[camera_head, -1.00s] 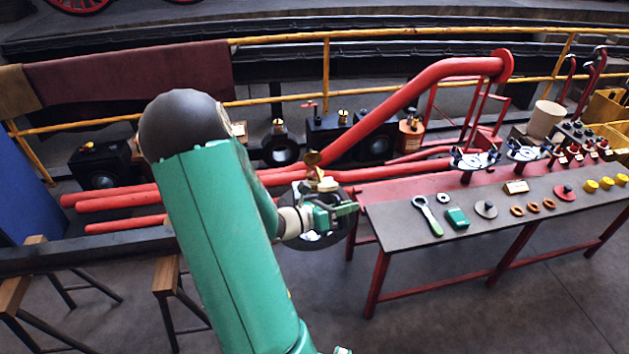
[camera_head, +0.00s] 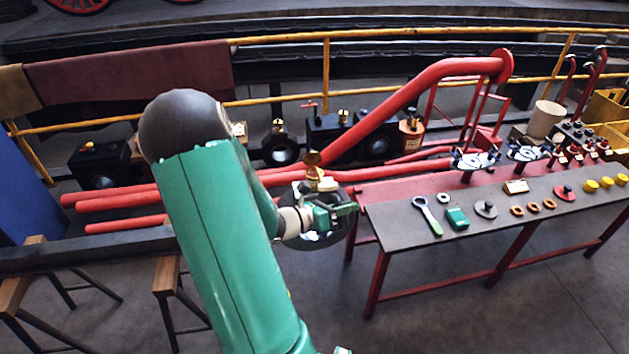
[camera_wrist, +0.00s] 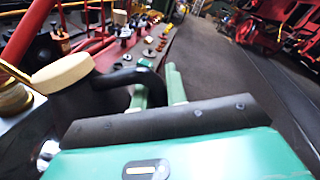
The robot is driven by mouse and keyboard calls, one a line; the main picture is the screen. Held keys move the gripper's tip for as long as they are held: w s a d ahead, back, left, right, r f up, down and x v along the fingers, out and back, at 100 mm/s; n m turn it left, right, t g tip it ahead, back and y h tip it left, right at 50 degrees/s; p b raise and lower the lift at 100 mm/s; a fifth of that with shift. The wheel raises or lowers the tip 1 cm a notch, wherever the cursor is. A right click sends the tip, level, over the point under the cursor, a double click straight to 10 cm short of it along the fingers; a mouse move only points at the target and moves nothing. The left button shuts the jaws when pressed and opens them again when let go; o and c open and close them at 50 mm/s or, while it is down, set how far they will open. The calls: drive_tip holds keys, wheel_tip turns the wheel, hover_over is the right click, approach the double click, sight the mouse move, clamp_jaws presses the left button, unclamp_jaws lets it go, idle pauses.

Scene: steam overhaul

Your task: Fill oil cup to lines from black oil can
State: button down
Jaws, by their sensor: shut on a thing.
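My gripper (camera_head: 345,209) is shut on the black handle of the oil can (camera_wrist: 128,78), between its two green fingers in the wrist view (camera_wrist: 158,88). The can's black body and cream top (camera_wrist: 62,72) lie left of the fingers. In the head view the cream top (camera_head: 326,184) shows just above my gripper. A brass oil cup (camera_head: 313,172) with its lid raised stands close behind the can. Brass also shows at the left edge of the wrist view (camera_wrist: 14,98). The cup's inside, its lines and the oil level are hidden, and I cannot tell whether the can touches the cup.
A grey bench (camera_head: 385,215) to the right holds a green-handled wrench (camera_head: 428,216), a green box (camera_head: 456,218) and several rings and caps. Red rods (camera_head: 120,195) run behind my arm. A yellow rail (camera_head: 270,100) and wooden-topped trestles (camera_head: 167,275) stand nearby.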

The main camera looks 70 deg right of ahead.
sight(345, 219)
drive_tip(key=shift+r, duration=0.1)
idle(0.3)
drive_tip(key=shift+w+d+r, duration=0.1)
drive_tip(key=shift+r, duration=0.4)
drive_tip(key=shift+f, duration=0.1)
idle(4.2)
drive_tip(key=f, duration=0.1)
drive_tip(key=f+m, duration=0.1)
drive_tip(key=f, duration=0.1)
drive_tip(key=f+m, duration=0.1)
drive_tip(key=f, duration=0.1)
drive_tip(key=shift+s+a+h, duration=0.25)
drive_tip(key=shift+a+h, duration=0.05)
drive_tip(key=shift+a, duration=0.05)
drive_tip(key=f+m, duration=0.2)
drive_tip(key=f, duration=0.1)
drive_tip(key=d+f+m, duration=0.1)
drive_tip(key=f, duration=0.1)
drive_tip(key=shift+w+m+g+h, duration=0.3)
drive_tip(key=shift+m+h, duration=0.1)
drive_tip(key=shift+a+r, duration=0.1)
drive_tip(key=s+a+r, duration=0.3)
drive_tip(key=s+a, duration=0.2)
drive_tip(key=a, duration=0.3)
drive_tip(key=shift+s+a, duration=0.15)
drive_tip(key=shift+s, duration=0.15)
